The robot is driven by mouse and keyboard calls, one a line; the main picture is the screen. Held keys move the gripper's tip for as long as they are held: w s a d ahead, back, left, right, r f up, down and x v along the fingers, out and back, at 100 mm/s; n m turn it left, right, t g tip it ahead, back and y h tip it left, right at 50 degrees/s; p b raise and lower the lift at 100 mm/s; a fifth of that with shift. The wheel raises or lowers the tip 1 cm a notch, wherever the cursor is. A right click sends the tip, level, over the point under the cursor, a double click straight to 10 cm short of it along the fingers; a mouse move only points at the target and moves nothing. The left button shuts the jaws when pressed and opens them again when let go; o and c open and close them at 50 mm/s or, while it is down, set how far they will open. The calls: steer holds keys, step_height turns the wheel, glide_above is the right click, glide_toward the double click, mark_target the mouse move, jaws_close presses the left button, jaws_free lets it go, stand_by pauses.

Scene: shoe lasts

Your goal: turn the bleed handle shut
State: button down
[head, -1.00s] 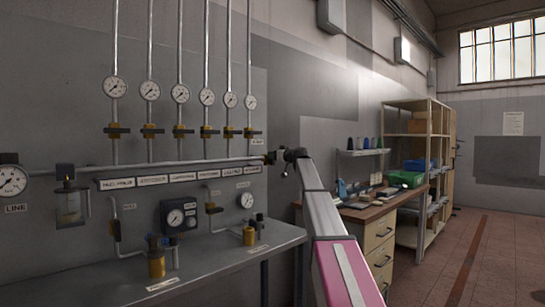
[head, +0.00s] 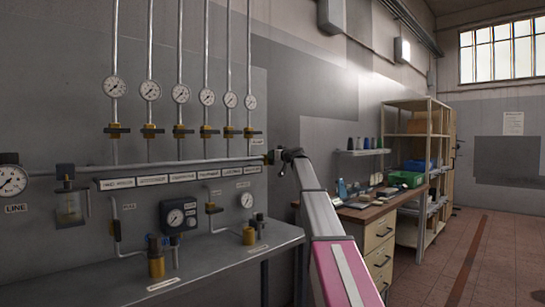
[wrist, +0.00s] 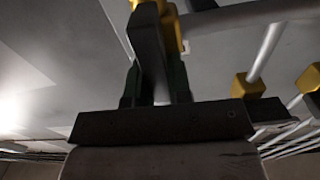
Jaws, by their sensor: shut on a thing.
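The bleed valve's yellow body (head: 270,158) sits at the right end of the horizontal manifold pipe in the head view. It also shows at the top of the wrist view (wrist: 168,28). The dark bleed handle (wrist: 150,45) runs from this body down between the fingers of my gripper (wrist: 156,88). My gripper is shut on the handle. In the head view my gripper (head: 281,160) is small and dark at the pipe end, and the handle is hard to separate from it. The handle's near end is hidden behind the gripper body.
Several gauges and yellow valves (head: 180,131) line the wall above the manifold pipe (head: 150,164). A grey bench (head: 215,255) with regulators stands below. A wooden desk (head: 365,212) and shelving stand to the right. The tiled floor at far right is clear.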

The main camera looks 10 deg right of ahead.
steer(key=m, duration=0.4)
steer(key=shift+w+d+f+m, duration=0.1)
steer(key=shift+w+d+m, duration=0.15)
steer(key=shift+d+m, duration=0.05)
steer(key=shift+w+d+f+m, duration=0.15)
steer(key=shift+f+m, duration=0.15)
steer(key=shift+m, duration=1.8)
steer(key=shift+d+f+m, duration=0.1)
steer(key=shift+f+m, duration=0.2)
steer(key=shift+m, duration=1.8)
steer(key=shift+w+d+f+m, duration=0.15)
steer(key=shift+f+m, duration=0.15)
steer(key=shift+m, duration=1.8)
steer(key=c, duration=1)
jaws_free()
steer(key=shift+c, duration=0.2)
steer(key=shift+s, duration=0.1)
